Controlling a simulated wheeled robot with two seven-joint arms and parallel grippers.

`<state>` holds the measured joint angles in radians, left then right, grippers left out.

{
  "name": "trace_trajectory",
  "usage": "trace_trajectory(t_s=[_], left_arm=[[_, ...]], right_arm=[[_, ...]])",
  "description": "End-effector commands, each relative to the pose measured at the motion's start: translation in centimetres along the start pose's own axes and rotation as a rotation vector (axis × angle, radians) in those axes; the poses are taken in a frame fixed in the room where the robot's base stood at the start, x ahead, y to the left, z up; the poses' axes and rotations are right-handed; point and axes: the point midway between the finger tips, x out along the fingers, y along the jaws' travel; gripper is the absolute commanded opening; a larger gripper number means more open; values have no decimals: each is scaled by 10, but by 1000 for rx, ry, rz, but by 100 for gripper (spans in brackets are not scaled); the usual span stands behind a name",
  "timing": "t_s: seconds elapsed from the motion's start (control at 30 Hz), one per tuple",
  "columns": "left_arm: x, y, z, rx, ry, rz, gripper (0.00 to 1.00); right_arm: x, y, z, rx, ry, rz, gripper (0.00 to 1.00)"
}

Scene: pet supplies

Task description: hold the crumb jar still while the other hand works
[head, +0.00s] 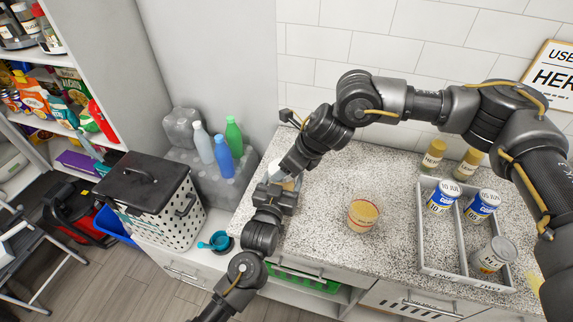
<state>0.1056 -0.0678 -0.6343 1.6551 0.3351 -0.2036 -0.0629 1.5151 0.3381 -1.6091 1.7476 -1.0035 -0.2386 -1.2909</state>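A pale, light-coloured object (274,170), possibly the crumb jar, stands at the left end of the speckled counter, mostly hidden by my grippers. My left gripper (286,187) is right at its near side. My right gripper (290,167) reaches down to it from above right. The fingers of both overlap the object and each other, so I cannot tell whether either is shut on it. A tan-topped tub (363,214) with a red-lettered label stands upright on the counter, apart from both grippers. I cannot tell which of the two is the crumb jar.
A grey divided tray (423,230) on the right holds two blue-and-white tins (441,197) (480,205) and a silver-lidded can (493,254). Two gold-lidded jars (432,155) (467,164) stand behind it. A lidded hamper (150,200) and bottles (203,143) are left. Counter around the tub is clear.

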Motion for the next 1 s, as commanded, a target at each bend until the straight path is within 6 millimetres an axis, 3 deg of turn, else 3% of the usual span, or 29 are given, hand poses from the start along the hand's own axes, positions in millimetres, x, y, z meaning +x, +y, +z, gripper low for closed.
trace_trajectory(t_s=[0.03, 1.0], left_arm=[[0, 8, -5, -3, 14, 16, 29], [0, 4, -5, -4, 11, 8, 29]], right_arm=[[4, -2, -7, 2, 20, -6, 38], [-6, -1, -2, 4, 5, -5, 38]])
